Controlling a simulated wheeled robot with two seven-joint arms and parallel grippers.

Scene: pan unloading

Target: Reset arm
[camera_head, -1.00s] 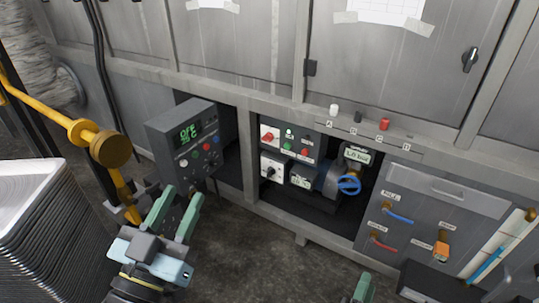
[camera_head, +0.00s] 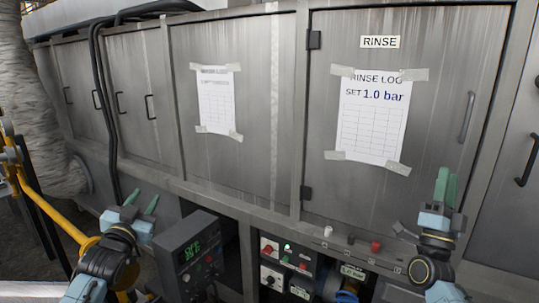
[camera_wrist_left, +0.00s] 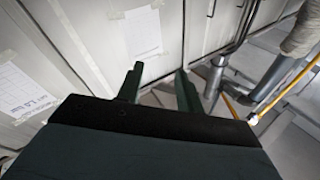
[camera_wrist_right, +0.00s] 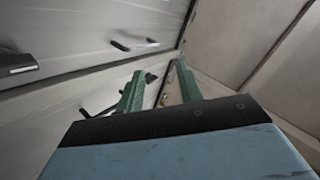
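My left gripper (camera_head: 142,200) is raised in front of the grey cabinet wall, above and left of the control box (camera_head: 190,252). Its two green fingers are apart with nothing between them, as the left wrist view also shows (camera_wrist_left: 157,85). My right gripper (camera_head: 446,184) is raised in front of the RINSE door (camera_head: 440,100), at the lower right. Its fingers point up and look close together from the head, but the right wrist view shows them apart and empty (camera_wrist_right: 160,85).
A taped rinse log (camera_head: 372,118) reads "SET 1.0 bar"; another sheet (camera_head: 215,103) hangs to its left. Below are a switch panel (camera_head: 287,262) and a red knob (camera_head: 376,246). A yellow pipe (camera_head: 45,208) runs at the left. Doors have protruding handles (camera_head: 466,117).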

